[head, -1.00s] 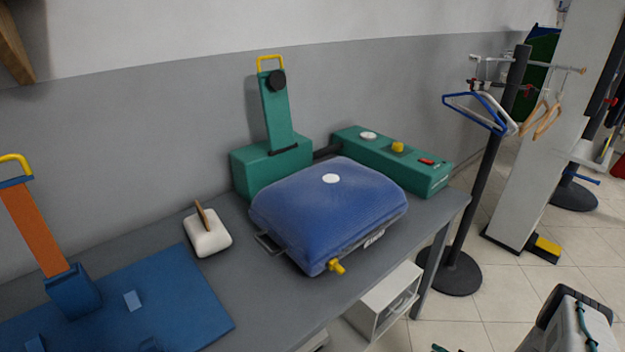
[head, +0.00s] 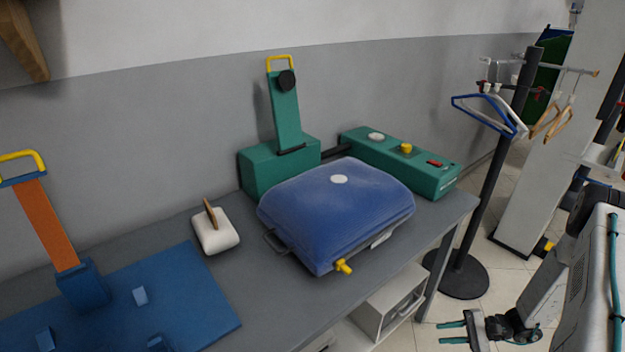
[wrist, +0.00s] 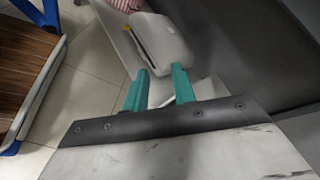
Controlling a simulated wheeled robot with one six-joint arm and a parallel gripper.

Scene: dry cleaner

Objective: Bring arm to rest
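My gripper (head: 453,333) shows at the lower right of the head view, low over the floor beside the right end of the table (head: 420,228). In the wrist view its two teal fingers (wrist: 160,88) stand apart with nothing between them, so it is open and empty. My arm reaches in from the right edge of the head view. No object is touching the fingers.
A black stand (head: 480,210) with hangers (head: 485,110) stands right of the table. A white box (head: 388,305) sits under it.

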